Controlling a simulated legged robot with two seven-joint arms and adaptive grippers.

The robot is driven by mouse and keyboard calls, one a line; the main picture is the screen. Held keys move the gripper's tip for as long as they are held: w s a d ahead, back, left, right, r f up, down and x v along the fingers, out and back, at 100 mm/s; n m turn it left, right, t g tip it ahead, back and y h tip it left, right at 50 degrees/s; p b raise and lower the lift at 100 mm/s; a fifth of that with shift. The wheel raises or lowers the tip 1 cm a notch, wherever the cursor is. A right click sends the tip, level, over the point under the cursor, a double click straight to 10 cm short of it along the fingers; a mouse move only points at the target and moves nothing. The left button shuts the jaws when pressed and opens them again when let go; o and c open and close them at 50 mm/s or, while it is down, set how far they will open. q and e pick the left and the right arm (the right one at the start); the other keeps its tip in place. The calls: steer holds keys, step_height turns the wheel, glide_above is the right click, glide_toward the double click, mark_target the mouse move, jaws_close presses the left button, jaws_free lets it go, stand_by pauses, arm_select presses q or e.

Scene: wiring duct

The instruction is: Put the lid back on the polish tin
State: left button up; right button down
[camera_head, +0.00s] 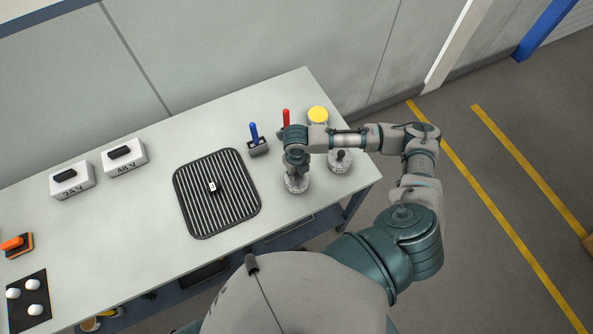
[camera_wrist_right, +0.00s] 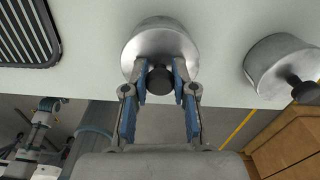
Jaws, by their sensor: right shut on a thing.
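My right gripper (camera_head: 296,171) points down over a silver round tin (camera_head: 297,185) near the table's front right edge. In the right wrist view, its blue-lined fingers (camera_wrist_right: 160,77) are shut on the black knob (camera_wrist_right: 160,81) of the silver lid (camera_wrist_right: 153,43). I cannot tell whether this lid rests on the tin or is lifted. A second silver tin (camera_head: 340,161) with a black knob stands to the right; it also shows in the wrist view (camera_wrist_right: 272,65). A round container with a yellow top (camera_head: 318,115) stands behind, partly hidden by my arm. My left gripper is not in view.
A black ribbed mat (camera_head: 184,192) with a small item (camera_head: 212,187) on it lies left of the gripper. A holder (camera_head: 258,149) with a blue-handled tool (camera_head: 253,131) and a red handle (camera_head: 286,117) stand behind. Two labelled boxes (camera_head: 124,160) are farther left. The right table edge is close.

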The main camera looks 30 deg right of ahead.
steer(key=shift+p, duration=0.55)
stand_by(0.6)
steer(key=shift+c, duration=1.8)
jaws_free()
step_height(320, 180, up, 5)
steer(key=p, duration=0.5)
steer(key=shift+p, duration=0.4)
steer(key=shift+r+p, duration=0.5)
steer(key=shift+r, duration=0.5)
jaws_close()
